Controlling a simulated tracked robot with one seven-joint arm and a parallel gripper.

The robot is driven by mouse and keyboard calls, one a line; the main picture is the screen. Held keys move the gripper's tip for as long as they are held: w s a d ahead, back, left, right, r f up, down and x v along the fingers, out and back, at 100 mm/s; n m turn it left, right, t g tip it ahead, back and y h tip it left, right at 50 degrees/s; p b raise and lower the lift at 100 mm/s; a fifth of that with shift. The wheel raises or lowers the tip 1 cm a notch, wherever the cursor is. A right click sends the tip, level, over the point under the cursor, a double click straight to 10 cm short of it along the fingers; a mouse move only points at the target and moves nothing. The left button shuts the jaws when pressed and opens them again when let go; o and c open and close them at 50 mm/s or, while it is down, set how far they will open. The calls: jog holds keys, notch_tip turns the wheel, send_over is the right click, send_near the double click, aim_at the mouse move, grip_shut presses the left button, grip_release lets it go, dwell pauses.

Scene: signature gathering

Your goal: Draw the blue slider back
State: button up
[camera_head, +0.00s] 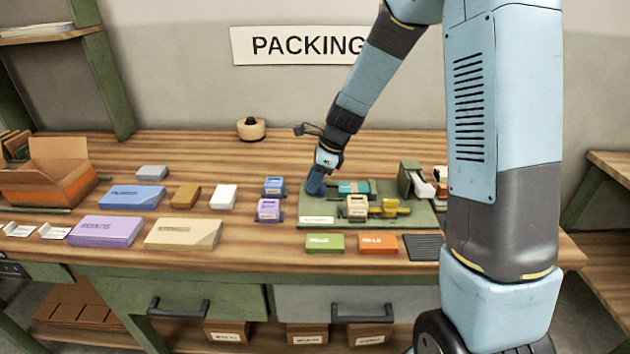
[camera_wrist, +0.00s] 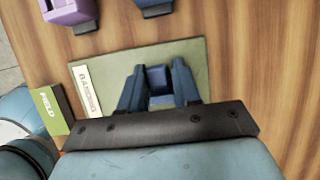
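My gripper (camera_head: 316,186) points down over the left part of the green board (camera_head: 318,221) in the head view. In the wrist view, the two dark blue fingers of my gripper (camera_wrist: 160,80) stand apart over the same board (camera_wrist: 195,52). A blue block (camera_wrist: 158,76), apparently the blue slider, shows between them. Whether the fingers press on it or only straddle it is unclear. In the head view the gripper hides this spot. A teal piece (camera_head: 354,187) lies on the board just right of the gripper.
A cream block (camera_head: 356,206) and a yellow handled piece (camera_head: 390,208) sit on the board. Blue (camera_head: 274,186) and purple (camera_head: 269,210) stamp-like blocks stand left of it. Green (camera_head: 325,243) and orange (camera_head: 378,243) boxes stand along its front. Bare wood lies behind the board.

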jog(key=shift+o, duration=0.6)
jog(key=shift+a, duration=0.3)
jog(key=shift+o, duration=0.6)
jog(key=shift+s+d, duration=0.1)
jog(key=shift+d, duration=0.05)
jog(key=v, duration=1.3)
jog(key=shift+r, duration=0.4)
jog(key=s+d+r+n+t+h, duration=0.1)
jog(key=s+d+r+n, duration=0.2)
jog(key=s+n, duration=0.3)
jog(key=s+d+r+n+t+h, duration=0.2)
jog(key=s+d+r+n, duration=0.2)
jog(key=s+n, duration=0.3)
jog(key=s+d+r+n+t+h, duration=0.1)
jog(key=s+d+r+n, duration=0.3)
jog(key=s, duration=0.9)
jog(key=shift+s+d+n+t+h, duration=0.3)
jog(key=shift+d+n+t, duration=0.2)
jog(key=shift+n, duration=0.7)
